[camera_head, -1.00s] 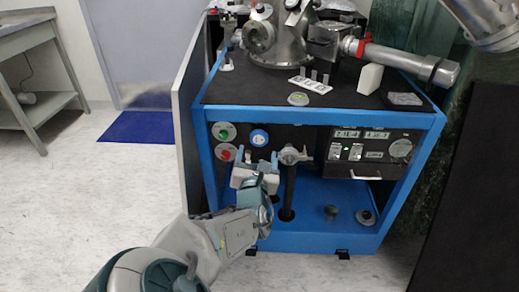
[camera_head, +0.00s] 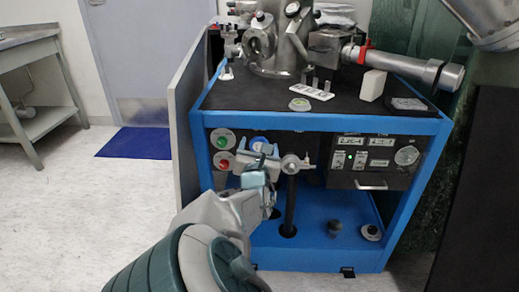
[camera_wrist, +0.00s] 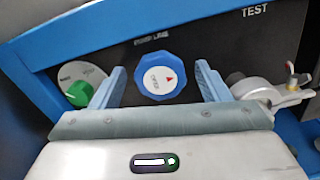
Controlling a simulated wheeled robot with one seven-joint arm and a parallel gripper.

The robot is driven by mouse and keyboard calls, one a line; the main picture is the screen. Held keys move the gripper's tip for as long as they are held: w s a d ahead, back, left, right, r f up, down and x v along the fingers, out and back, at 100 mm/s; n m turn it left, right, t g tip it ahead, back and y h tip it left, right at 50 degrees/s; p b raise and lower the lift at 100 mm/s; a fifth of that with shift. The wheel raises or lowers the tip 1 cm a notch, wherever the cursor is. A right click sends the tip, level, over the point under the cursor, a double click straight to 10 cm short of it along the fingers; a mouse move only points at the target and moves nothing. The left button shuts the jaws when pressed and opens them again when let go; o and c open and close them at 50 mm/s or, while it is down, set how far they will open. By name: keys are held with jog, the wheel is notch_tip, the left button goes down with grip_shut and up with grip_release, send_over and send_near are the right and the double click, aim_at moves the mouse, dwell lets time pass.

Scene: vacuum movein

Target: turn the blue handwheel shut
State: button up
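The blue handwheel (camera_wrist: 160,76) sits on the dark front panel of the blue-framed cabinet. Its white centre carries a red mark and small lettering. In the head view the handwheel (camera_head: 258,142) is partly hidden behind my gripper. My gripper (camera_wrist: 160,84) is open, with one blue finger on each side of the handwheel and a visible gap to each side. I cannot tell how far the fingertips are from the panel. In the head view my gripper (camera_head: 258,155) is in front of the panel's upper left.
A metal valve fitting (camera_head: 291,163) on a dark pipe is close on the right. A grey panel (camera_head: 188,120) stands at the cabinet's left side.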

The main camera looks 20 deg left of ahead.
jog(key=c, duration=0.9)
jog(key=shift+o, duration=0.2)
